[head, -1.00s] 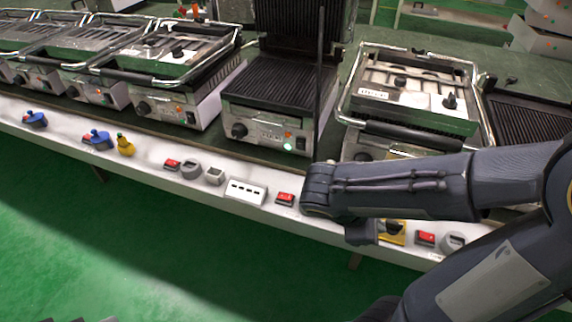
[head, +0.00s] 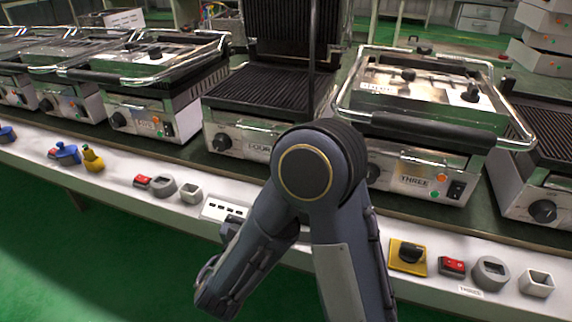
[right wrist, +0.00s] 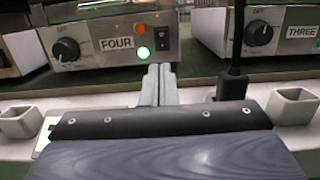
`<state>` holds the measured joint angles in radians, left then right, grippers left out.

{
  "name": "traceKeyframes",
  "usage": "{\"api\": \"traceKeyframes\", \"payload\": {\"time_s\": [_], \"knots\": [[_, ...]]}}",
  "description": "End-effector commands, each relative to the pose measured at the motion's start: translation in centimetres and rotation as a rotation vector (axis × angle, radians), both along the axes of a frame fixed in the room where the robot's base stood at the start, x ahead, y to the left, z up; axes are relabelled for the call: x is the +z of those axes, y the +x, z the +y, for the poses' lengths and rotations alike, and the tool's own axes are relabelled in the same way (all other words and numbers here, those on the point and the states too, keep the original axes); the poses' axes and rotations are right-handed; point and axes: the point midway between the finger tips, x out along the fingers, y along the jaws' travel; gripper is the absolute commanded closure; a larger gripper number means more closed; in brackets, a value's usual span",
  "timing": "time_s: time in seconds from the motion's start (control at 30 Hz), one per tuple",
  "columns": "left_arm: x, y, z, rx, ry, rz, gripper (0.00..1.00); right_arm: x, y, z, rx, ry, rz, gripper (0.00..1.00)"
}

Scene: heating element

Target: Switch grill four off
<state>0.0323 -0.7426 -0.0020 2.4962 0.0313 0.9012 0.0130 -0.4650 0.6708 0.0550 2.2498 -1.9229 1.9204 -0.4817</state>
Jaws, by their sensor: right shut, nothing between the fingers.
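Grill four (head: 262,90) stands open in the head view, its label "FOUR" partly showing beside my right arm. In the right wrist view its front panel (right wrist: 95,38) shows a black dial (right wrist: 66,49), an orange light (right wrist: 140,29), a bright green light (right wrist: 144,53) and a black switch (right wrist: 162,40). My right gripper (right wrist: 159,72) is shut and empty. Its tips point at the panel just below the switch; I cannot tell whether they touch. In the head view my right arm covers the switch area, and I cannot make out the gripper. My left gripper is not in view.
Grill three (head: 425,125) stands closed to the right; another closed grill (head: 150,90) stands left. A black cable with a plug (right wrist: 234,82) rises right of my gripper. Red switches (head: 452,266), a yellow-based knob (head: 407,255) and grey sockets (head: 537,283) line the white ledge.

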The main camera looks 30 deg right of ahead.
Motion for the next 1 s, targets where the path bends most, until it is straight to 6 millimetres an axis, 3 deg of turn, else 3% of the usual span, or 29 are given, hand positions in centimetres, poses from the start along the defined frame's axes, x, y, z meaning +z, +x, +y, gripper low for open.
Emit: {"api": "traceKeyframes", "payload": {"time_s": [0.23,0.7,1.0], "knots": [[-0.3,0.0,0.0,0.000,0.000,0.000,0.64,0.0,0.7,-1.0,-0.006,0.004,-0.002,1.00],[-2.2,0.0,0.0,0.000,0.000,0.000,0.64,1.1,6.7,-8.2,-0.008,0.003,-0.002,1.00],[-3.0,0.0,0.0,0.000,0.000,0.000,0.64,1.6,8.8,-10.5,-0.004,0.002,-0.001,1.00]]}}
